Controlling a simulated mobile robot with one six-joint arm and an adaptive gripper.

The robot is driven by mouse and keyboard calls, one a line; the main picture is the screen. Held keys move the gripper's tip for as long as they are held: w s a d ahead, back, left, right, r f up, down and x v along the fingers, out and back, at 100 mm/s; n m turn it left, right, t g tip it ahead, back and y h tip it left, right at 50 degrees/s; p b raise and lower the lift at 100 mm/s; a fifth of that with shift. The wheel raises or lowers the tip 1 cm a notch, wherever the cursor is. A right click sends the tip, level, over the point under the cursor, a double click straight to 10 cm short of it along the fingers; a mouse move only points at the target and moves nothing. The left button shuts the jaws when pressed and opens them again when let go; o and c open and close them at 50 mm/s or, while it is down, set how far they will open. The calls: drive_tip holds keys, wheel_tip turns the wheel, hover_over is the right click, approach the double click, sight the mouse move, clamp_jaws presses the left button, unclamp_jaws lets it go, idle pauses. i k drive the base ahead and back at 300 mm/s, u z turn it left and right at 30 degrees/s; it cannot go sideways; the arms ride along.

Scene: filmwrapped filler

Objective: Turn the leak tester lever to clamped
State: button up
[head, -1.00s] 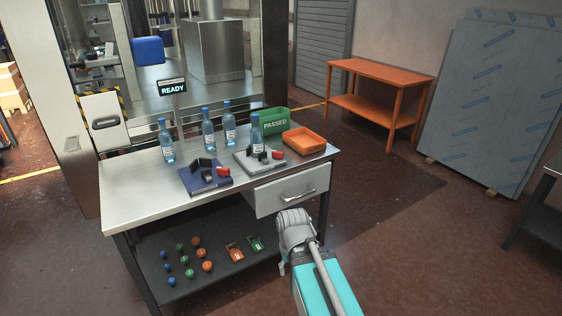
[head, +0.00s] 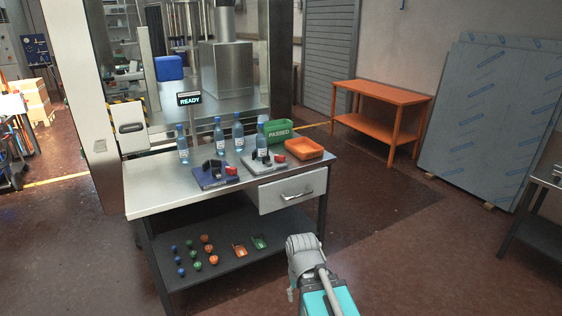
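Two small clamp fixtures stand on the bench, each with black parts and a red handle. One has a blue base (head: 215,181), the other a light grey base (head: 247,162). A clear bottle with a blue cap (head: 261,140) stands at the grey one. I cannot tell which is the leak tester, and the red handles, left (head: 231,170) and right (head: 279,158), are too small to read as clamped or open. Part of my arm, grey and teal, shows at the bottom centre in front of the bench. My gripper's fingers are not visible.
Several bottles (head: 183,147) stand behind the fixtures on the metal bench (head: 150,190). A green PASSED bin (head: 278,131) and an orange tray (head: 304,148) sit at its back right. A drawer (head: 293,190) is shut. The floor right of the bench is clear.

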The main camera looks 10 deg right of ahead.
sight(280, 159)
drive_tip(key=z, duration=0.4)
drive_tip(key=i, duration=1.7)
drive_tip(key=u, duration=0.45)
